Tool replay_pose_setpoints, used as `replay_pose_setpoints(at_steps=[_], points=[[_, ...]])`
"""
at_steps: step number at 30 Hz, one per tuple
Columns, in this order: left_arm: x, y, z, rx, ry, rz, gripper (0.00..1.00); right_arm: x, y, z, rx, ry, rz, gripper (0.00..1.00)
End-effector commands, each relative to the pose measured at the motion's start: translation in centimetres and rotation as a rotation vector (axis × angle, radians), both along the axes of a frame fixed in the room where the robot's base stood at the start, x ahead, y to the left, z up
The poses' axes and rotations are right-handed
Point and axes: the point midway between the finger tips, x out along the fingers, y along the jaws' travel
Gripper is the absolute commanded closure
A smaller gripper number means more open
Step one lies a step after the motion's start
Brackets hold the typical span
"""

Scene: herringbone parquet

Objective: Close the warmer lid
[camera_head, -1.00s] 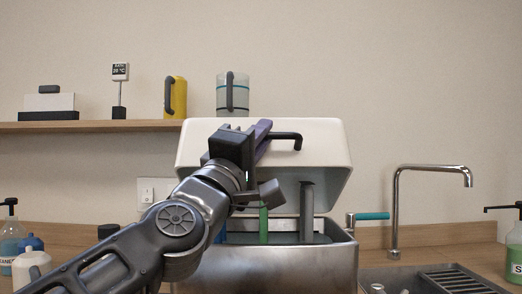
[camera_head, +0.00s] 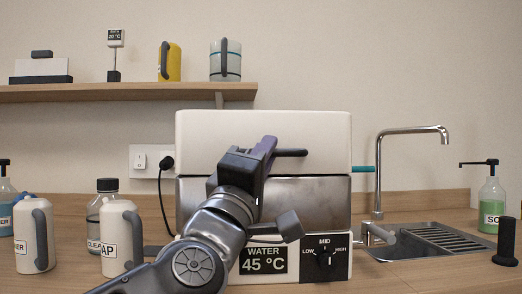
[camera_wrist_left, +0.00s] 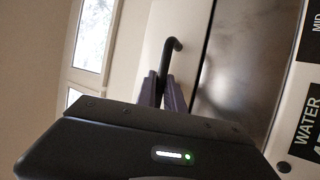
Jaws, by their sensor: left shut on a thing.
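The warmer's white lid (camera_head: 210,140) lies level on its steel body (camera_head: 330,200), with no clear gap in the head view. The lid's dark handle (camera_head: 292,153) sticks out to the right of my left gripper (camera_head: 266,148). That gripper's purple fingers are shut on the handle at the lid's front. In the left wrist view, the handle (camera_wrist_left: 171,50) rises from between the fingertips (camera_wrist_left: 162,92), beside the white lid (camera_wrist_left: 190,30). The warmer's front panel (camera_head: 290,262) reads 45 °C and is partly covered by my arm. My right gripper is not in view.
White handled bottles (camera_head: 117,237) and a black-capped bottle (camera_head: 92,215) stand left of the warmer. A sink (camera_head: 430,240) with a tall tap (camera_head: 379,170) and a soap dispenser (camera_head: 492,205) are on the right. A shelf (camera_head: 130,94) hangs behind.

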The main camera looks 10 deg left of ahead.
Motion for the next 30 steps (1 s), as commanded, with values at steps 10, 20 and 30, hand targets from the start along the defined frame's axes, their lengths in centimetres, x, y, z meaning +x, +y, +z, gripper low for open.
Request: replay_pose_setpoints(at_steps=[10,20,30], points=[[0.2,0.2,-0.1,0.000,0.004,0.004,0.80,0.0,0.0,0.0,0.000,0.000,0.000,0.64],[-2.2,0.7,-1.3,0.000,0.000,0.004,0.80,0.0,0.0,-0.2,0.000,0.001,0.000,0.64],[-6.4,1.4,-3.6,0.001,-0.001,0.003,0.80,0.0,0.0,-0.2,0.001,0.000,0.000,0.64]])
